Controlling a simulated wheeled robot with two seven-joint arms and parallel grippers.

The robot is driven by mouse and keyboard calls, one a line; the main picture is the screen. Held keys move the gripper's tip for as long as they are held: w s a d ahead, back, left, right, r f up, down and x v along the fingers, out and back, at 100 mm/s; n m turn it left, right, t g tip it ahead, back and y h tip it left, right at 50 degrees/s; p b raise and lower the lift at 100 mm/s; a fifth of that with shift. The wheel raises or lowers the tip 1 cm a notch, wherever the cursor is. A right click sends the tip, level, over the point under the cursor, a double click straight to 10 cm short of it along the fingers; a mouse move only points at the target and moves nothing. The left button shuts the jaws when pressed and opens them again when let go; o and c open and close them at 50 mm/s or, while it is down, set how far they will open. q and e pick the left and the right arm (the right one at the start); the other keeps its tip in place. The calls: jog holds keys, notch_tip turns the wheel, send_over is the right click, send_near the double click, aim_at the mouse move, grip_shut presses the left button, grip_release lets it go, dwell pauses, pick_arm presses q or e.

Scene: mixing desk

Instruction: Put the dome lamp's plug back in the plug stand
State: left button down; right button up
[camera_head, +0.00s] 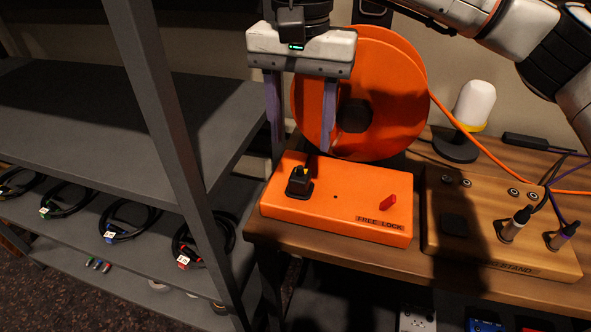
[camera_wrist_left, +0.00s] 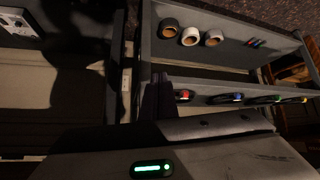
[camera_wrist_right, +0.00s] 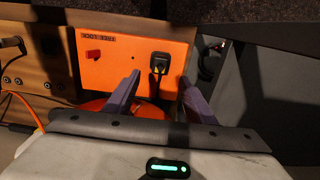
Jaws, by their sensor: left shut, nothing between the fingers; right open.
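The dome lamp (camera_head: 473,104) has a white dome, a yellow ring and a black base, at the back right. A black plug (camera_head: 299,184) with a yellow mark sits on the orange reel base (camera_head: 335,213); it also shows in the right wrist view (camera_wrist_right: 158,63). The wooden plug stand (camera_head: 470,258) is to the right and holds two upright plugs (camera_head: 514,224). My right gripper (camera_head: 301,150) is open and empty above and behind the black plug, which shows between its fingertips in the right wrist view. My left gripper (camera_wrist_left: 158,100) is shut and empty, outside the head view.
A large orange reel (camera_head: 395,95) stands behind the base. A red lever (camera_head: 388,202) is on the base beside the FREE LOCK label. A dark shelf rack (camera_head: 165,100) with coiled cables stands left. An orange cable (camera_head: 455,122) runs from the reel to the right.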

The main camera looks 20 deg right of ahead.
aim_at(300, 174)
jog(key=shift+s, duration=0.1)
jog(key=shift+f, duration=0.25)
jog(key=shift+f+b, duration=0.6)
jog(key=shift+b, duration=0.15)
notch_tip(300, 174, down, 7)
jog(key=b, duration=0.4)
jog(key=shift+r+b, duration=0.2)
jog(key=shift+b, duration=0.15)
jog(key=shift+f, duration=0.4)
pick_arm(q)
jog(key=f, duration=0.4)
jog(key=shift+s+d+f, duration=0.15)
jog(key=shift+d+f, duration=0.15)
jog(key=shift+d, duration=0.05)
jog(key=shift+w+r, duration=0.15)
jog(key=shift+w, duration=0.05)
